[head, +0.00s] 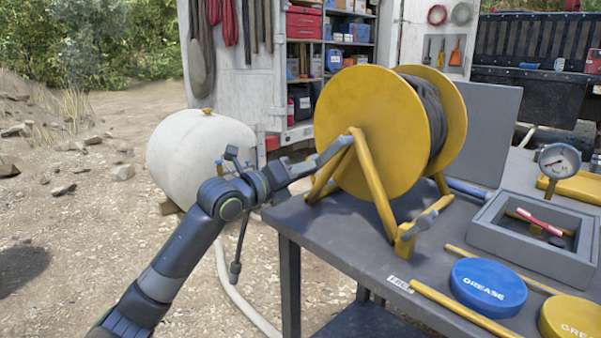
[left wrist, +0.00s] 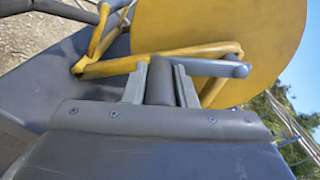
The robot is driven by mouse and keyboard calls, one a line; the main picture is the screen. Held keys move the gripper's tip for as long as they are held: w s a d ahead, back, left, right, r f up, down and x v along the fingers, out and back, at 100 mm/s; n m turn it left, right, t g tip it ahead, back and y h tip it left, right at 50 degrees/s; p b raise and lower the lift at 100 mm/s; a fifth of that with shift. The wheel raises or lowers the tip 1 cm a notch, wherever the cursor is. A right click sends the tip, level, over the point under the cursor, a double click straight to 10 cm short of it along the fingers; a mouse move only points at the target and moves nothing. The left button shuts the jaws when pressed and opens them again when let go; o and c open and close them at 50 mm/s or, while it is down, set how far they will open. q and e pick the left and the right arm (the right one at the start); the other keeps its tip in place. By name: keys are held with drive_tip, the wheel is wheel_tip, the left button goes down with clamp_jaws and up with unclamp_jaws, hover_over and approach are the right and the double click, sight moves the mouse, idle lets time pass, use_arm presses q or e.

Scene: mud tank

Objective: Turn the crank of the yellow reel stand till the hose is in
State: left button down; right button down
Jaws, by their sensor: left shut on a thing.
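The yellow reel stand (head: 370,125) stands on the grey table, its two round flanges upright on a slanted yellow frame. Dark hose (head: 425,110) is wound between the flanges; I cannot make out its free end. The grey crank arm (head: 328,157) slants from the near flange's middle down and left to my left gripper (head: 290,176). In the left wrist view, the two fingers of this gripper (left wrist: 160,85) are shut on the dark crank grip (left wrist: 160,78), with the crank arm (left wrist: 218,68) running right across the yellow flange. My right gripper is not in view.
The table (head: 345,255) holds a blue grease tin (head: 488,286), a yellow tin (head: 570,318), yellow rods (head: 460,308), a grey tray (head: 520,252) and a gauge (head: 558,162). A white tank (head: 190,160) stands left on gravel. A pale hose (head: 235,290) lies on the ground.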

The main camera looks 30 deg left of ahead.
use_arm(q)
drive_tip(key=c, duration=1.2)
unclamp_jaws()
drive_tip(key=shift+a, duration=0.1)
drive_tip(key=shift+s, duration=0.1)
drive_tip(key=shift+p+v, duration=7.55)
drive_tip(key=shift+v, duration=1.05)
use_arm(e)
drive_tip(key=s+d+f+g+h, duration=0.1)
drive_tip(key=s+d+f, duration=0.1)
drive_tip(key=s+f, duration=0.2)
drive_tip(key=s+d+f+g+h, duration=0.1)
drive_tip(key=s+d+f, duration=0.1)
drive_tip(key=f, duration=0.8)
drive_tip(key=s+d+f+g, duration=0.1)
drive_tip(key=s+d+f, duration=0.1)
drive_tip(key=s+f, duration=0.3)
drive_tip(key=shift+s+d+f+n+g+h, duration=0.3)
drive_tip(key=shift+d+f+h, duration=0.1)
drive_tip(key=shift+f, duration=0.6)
